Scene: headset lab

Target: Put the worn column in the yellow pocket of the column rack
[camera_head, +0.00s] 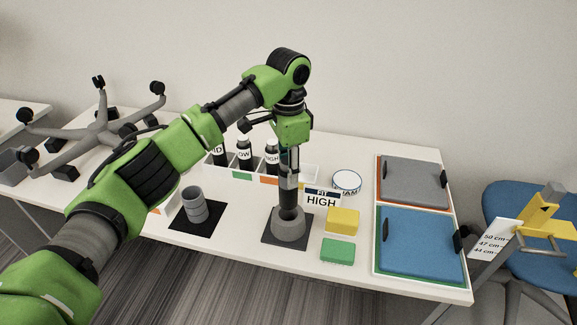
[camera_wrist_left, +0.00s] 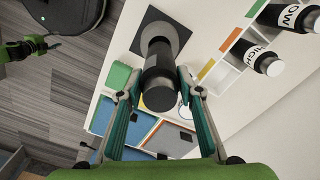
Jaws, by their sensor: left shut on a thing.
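My left gripper (camera_head: 289,168) points down and is shut on a dark column (camera_head: 289,199), which stands upright with its lower end in a grey round base (camera_head: 289,225) on a dark mat. In the left wrist view the column (camera_wrist_left: 160,80) is between the two fingers (camera_wrist_left: 158,100). The white column rack (camera_head: 313,174) stands behind, holding several dark bottle-like columns with white labels. Its pockets have coloured tabs; the yellow tab (camera_wrist_left: 206,70) shows in the left wrist view, and that pocket looks empty. Part of my right arm seems to show at that view's left edge.
A "FIT HIGH" sign (camera_head: 322,198), yellow block (camera_head: 343,222), green block (camera_head: 337,251) and round "JAM" disc (camera_head: 347,181) lie close by. Grey and blue pads (camera_head: 420,240) fill the right side.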

